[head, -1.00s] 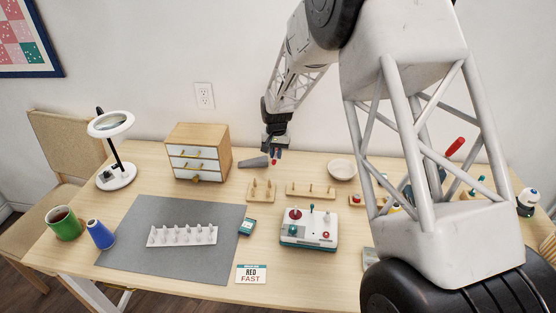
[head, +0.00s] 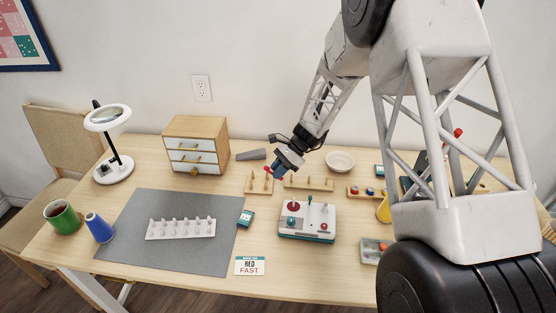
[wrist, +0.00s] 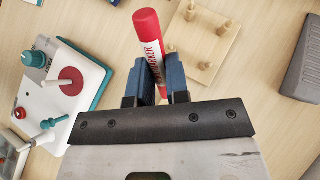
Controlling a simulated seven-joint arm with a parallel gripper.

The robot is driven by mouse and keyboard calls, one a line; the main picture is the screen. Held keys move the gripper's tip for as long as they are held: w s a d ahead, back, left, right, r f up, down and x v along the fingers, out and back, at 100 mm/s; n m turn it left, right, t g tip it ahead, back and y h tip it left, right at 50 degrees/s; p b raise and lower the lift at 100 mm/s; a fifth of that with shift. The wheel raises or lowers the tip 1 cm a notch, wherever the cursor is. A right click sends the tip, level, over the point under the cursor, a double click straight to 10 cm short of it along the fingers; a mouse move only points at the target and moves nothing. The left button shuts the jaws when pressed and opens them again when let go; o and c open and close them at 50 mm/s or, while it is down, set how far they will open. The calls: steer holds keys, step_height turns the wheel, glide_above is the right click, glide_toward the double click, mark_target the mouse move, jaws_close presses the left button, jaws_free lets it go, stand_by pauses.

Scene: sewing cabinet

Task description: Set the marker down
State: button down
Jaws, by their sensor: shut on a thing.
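A red marker (wrist: 151,40) with a white label band shows in the wrist view. My gripper (wrist: 162,75) is shut on it, with the blue fingers on either side of its body. In the head view my gripper (head: 274,168) is above the table near the small peg board, and the marker is only a small red spot at the fingertips. In the wrist view the marker lies over the gap between the white machine and the peg board. I cannot tell how far it is above the table.
A wooden peg board (wrist: 207,46) is close beside the marker. The white machine (head: 307,222) with red and teal knobs stands in front. A longer peg rail (head: 309,183), a bowl (head: 340,161) and a small drawer cabinet (head: 196,146) are around. The grey mat (head: 160,255) has free room.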

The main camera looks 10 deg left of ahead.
steer(key=y, duration=0.1)
steer(key=m+y, duration=0.2)
steer(key=shift+s+d+r+t, duration=0.25)
steer(key=shift+r+t, duration=0.05)
steer(key=shift+t, duration=0.1)
steer(key=shift+w+d+r+m+t+y, duration=0.4)
steer(key=shift+d+m+t+y, duration=0.3)
steer(key=shift+m+t+y, duration=0.4)
steer(key=shift+w+d+r+m+t+y, duration=0.15)
steer(key=shift+d+r+m+t+y, duration=0.45)
steer(key=shift+m+t+y, duration=0.4)
steer(key=shift+w+d+r+m+t+y, duration=0.35)
steer(key=shift+d+m+t+y, duration=0.5)
steer(key=shift+m+t, duration=0.35)
steer(key=shift+a, duration=0.1)
steer(key=w+a, duration=0.2)
steer(key=w, duration=0.5)
steer(key=w+a+f, duration=0.1)
steer(key=w+a, duration=0.1)
steer(key=w, duration=0.6)
steer(key=shift+a+f, duration=0.25)
steer(key=shift+a, duration=0.05)
steer(key=shift+w+f, duration=0.1)
steer(key=shift+f, duration=1.65)
steer(key=shift+f, duration=0.1)
